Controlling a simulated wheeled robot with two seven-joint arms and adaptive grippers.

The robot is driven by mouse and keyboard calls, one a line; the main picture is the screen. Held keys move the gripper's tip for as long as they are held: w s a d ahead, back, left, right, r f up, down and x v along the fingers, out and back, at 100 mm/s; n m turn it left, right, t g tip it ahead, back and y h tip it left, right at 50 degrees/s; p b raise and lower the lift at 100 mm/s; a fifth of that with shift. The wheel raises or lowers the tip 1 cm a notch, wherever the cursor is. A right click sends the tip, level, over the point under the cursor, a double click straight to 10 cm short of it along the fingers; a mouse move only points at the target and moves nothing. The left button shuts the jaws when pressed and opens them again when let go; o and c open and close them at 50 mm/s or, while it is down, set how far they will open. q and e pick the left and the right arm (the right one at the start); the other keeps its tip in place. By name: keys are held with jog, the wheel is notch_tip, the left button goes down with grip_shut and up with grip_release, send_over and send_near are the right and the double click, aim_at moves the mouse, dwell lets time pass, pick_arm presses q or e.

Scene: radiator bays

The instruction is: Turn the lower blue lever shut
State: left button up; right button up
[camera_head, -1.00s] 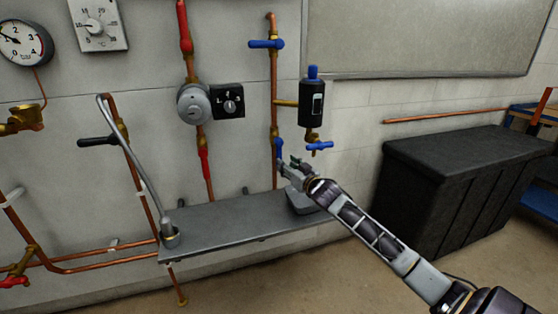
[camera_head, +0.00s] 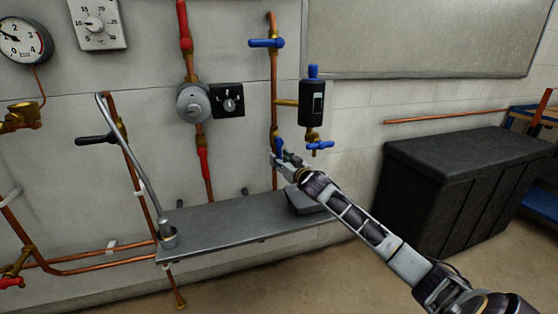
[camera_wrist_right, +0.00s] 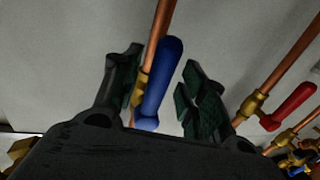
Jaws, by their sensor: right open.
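The lower blue lever (camera_head: 279,147) is on the copper pipe right of centre and lies along the pipe. In the right wrist view the blue lever (camera_wrist_right: 158,85) stands between the two dark fingers of my right gripper (camera_wrist_right: 163,82). The fingers are apart, with a visible gap to the lever on the right side. In the head view my right gripper (camera_head: 279,161) is at the lever, partly covering its lower end. The upper blue lever (camera_head: 266,43) sits crosswise on the same pipe. My left gripper is not in view.
A black canister (camera_head: 312,104) hangs right of the pipe, with another small blue lever (camera_head: 318,145) beneath it. A grey shelf (camera_head: 225,222) runs below. A large black chest (camera_head: 460,185) stands at right. A red-handled pipe (camera_head: 203,165) is left.

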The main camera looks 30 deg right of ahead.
jog(key=shift+w, duration=0.75)
jog(key=shift+c, duration=0.2)
grip_shut()
